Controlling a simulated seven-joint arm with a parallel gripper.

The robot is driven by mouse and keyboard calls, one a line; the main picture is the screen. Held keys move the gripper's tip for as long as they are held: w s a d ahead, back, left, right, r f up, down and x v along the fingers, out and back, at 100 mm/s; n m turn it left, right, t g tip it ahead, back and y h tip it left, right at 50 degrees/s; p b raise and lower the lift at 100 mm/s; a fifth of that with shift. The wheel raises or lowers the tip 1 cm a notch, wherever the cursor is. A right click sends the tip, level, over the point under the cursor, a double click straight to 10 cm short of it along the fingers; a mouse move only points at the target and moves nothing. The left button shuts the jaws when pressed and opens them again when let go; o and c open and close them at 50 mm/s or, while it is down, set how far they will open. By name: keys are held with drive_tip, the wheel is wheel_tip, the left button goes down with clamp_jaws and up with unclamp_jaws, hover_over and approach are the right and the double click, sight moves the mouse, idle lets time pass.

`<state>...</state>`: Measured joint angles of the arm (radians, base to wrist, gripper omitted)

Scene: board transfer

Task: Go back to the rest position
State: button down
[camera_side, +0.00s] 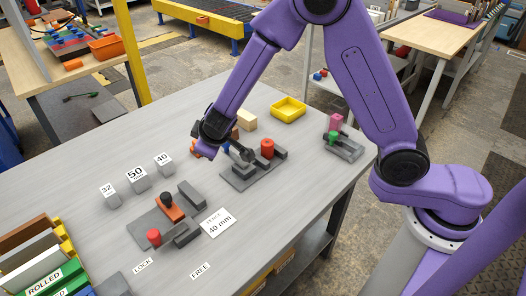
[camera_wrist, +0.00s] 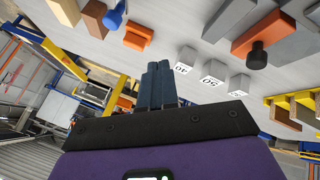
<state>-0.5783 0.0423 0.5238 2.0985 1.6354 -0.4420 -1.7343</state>
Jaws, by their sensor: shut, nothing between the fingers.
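My gripper (camera_wrist: 158,70) is shut and empty in the wrist view, its dark fingers together. In the side view, my purple wrist hangs over the middle of the table, near the middle grey fixture, and the fingertips cannot be made out. The left fixture holds an orange block with a black knob (camera_side: 167,199), with a red knob (camera_side: 154,237) beside it; the black knob also shows in the wrist view (camera_wrist: 257,56). The middle fixture has a red cylinder (camera_side: 267,148). The right fixture (camera_side: 343,149) has a pink block (camera_side: 336,122) and a green part.
Number cubes 32 (camera_side: 109,194), 50 (camera_side: 138,178) and 40 (camera_side: 164,164) stand left of my wrist. A yellow tray (camera_side: 288,107) and a cream block (camera_side: 246,120) lie behind. A "FENCE 40 mm" card (camera_side: 218,223) lies in front. Stacked boards (camera_side: 38,262) fill the near left corner.

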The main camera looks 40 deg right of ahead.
drive_tip(key=s+a+r+n+g+y, duration=0.2)
drive_tip(key=s+a+r+y, duration=0.15)
drive_tip(key=s, duration=0.45)
drive_tip(key=s+a+r+n+g+y, duration=0.2)
drive_tip(key=s+r+n+y, duration=0.1)
drive_tip(key=s+r+y, duration=0.3)
drive_tip(key=s+d+n+g+h, duration=0.1)
drive_tip(key=s+d+g+h, duration=0.2)
drive_tip(key=s+d, duration=1.7)
drive_tip(key=d+h, duration=0.1)
drive_tip(key=h, duration=0.3)
drive_tip(key=shift+s+d+f+n, duration=0.15)
drive_tip(key=shift+f+n, duration=0.05)
drive_tip(key=shift+n, duration=0.1)
